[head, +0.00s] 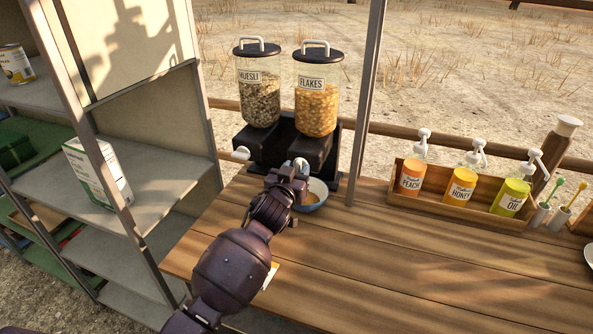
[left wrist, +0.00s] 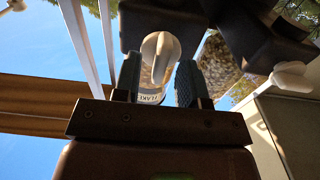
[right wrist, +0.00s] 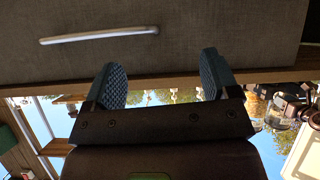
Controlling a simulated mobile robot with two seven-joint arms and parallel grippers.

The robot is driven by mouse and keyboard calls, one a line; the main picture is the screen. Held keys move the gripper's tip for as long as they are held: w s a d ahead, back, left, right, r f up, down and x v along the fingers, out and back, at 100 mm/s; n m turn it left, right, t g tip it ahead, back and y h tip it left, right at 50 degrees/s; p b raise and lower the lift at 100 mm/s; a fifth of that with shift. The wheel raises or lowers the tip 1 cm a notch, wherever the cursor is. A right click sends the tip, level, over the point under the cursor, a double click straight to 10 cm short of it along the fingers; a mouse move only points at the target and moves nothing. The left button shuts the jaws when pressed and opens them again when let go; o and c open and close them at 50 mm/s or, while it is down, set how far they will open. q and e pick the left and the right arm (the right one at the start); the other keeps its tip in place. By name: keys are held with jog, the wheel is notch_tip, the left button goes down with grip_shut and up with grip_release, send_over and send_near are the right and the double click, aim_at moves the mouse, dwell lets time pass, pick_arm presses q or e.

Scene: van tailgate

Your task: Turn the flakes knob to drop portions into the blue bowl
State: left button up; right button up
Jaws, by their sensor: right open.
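The flakes dispenser (head: 317,100) is a clear canister of orange flakes with a black lid, on a black stand. Its white knob (left wrist: 160,55) shows in the left wrist view between the fingers of my left gripper (left wrist: 159,84). The fingers are drawn in close on both sides of the knob. In the head view my left gripper (head: 291,168) is at the dispenser's front and mostly covers the knob. The blue bowl (head: 320,204) stands below on the counter, partly hidden by my gripper; something brownish shows inside. My right gripper (right wrist: 164,85) is open and empty.
The muesli dispenser (head: 259,95) with its own white knob (head: 241,154) stands left of the flakes. A wooden rack (head: 432,197) of pump bottles is on the right. Shelves (head: 150,180) stand at left and a post (head: 367,100) rises right of the dispensers. The front counter is mostly clear.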

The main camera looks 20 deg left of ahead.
pick_arm(q)
jog(key=shift+w, duration=0.15)
grip_shut()
jog(key=shift+m, duration=0.3)
